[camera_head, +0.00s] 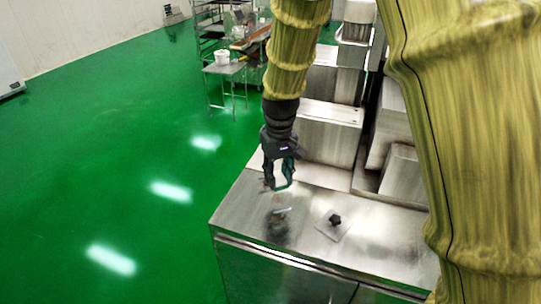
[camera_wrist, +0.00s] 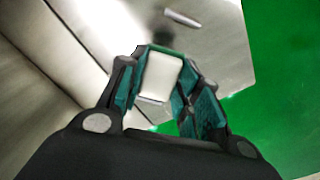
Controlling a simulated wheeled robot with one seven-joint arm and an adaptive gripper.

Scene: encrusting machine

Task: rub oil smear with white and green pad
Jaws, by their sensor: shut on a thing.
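My gripper (camera_head: 281,180) hangs above the left part of the steel machine top. It is shut on the white and green pad (camera_head: 282,187), which shows as a white block (camera_wrist: 161,76) between the teal fingers in the wrist view. Its green part is hard to make out there. The pad is apart from the top, as far as I can tell. A dark, blurred patch (camera_head: 275,230), likely the oil smear, lies on the steel nearer the front edge, below the gripper in the head view. It may be partly reflection.
A small metal rod (camera_head: 283,211) lies by the dark patch; the wrist view shows it too (camera_wrist: 182,18). A square plate with a black knob (camera_head: 335,220) sits to the right. Steel housings (camera_head: 330,132) rise behind. Green floor (camera_head: 120,160) lies left of the machine.

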